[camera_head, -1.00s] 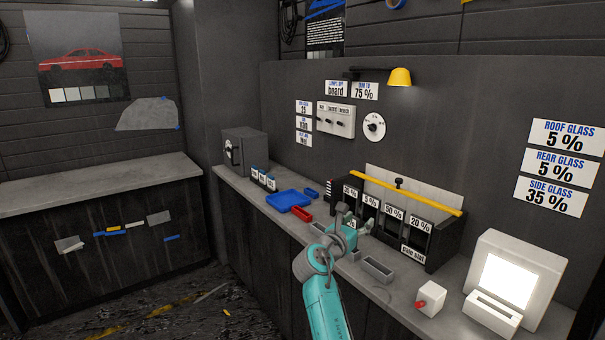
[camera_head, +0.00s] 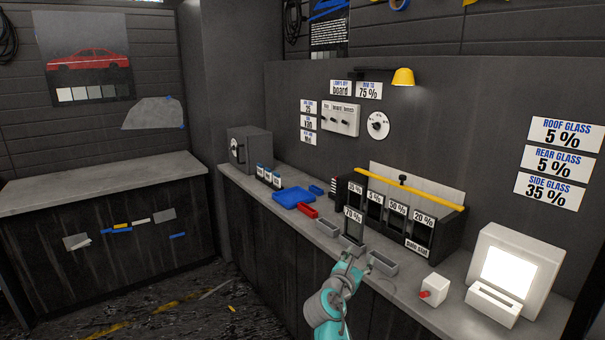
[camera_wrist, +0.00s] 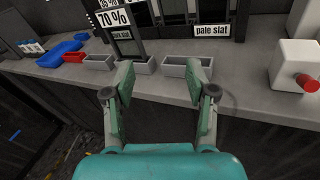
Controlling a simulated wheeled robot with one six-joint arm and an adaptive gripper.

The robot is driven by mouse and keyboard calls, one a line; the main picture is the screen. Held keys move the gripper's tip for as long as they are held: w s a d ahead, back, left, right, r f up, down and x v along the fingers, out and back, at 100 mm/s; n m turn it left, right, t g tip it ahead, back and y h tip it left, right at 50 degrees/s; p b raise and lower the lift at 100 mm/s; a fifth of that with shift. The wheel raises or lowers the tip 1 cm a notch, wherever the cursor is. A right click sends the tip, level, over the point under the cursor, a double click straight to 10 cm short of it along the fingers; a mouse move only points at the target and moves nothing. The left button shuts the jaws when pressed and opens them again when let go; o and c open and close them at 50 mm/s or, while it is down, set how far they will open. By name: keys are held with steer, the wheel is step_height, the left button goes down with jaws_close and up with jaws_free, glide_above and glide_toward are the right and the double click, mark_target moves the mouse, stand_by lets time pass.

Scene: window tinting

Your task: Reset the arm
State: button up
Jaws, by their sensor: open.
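My teal gripper (camera_wrist: 162,100) is open and empty in the wrist view, its two fingers spread apart in front of the counter edge. In the head view my gripper (camera_head: 358,256) is low at the counter's front, before the small grey trays. A framed dark sample labelled 70 % (camera_head: 353,228) stands upright at a grey tray; it also shows in the wrist view (camera_wrist: 124,42), to the upper left of the fingers. A grey tray (camera_wrist: 180,67) lies just beyond the fingertips, and another (camera_wrist: 99,63) is left of the sample.
A black slotted rack (camera_head: 447,237) with percentage labels and a yellow bar stands behind. A white box with a red button (camera_head: 433,290) and a lit white device (camera_head: 507,280) are at right. A blue tray (camera_head: 293,198) and red tray (camera_head: 307,211) are at left.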

steer(key=s+d+f+m+y, duration=0.2)
steer(key=s+f+m+y, duration=0.35)
steer(key=s+f, duration=1.8)
steer(key=s+f+m+y, duration=0.1)
steer(key=s+f+m, duration=0.15)
steer(key=s, duration=0.65)
steer(key=s+f+m+y, duration=0.15)
steer(key=s+m, duration=0.25)
steer(key=s, duration=0.6)
steer(key=s+r+m, duration=0.7)
steer(key=s+r, duration=0.1)
steer(key=s, duration=0.5)
steer(key=s+r+m, duration=0.7)
steer(key=s+m, duration=0.1)
steer(key=s, duration=0.6)
steer(key=shift+d+r+m+y, duration=0.3)
steer(key=shift+r, duration=0.05)
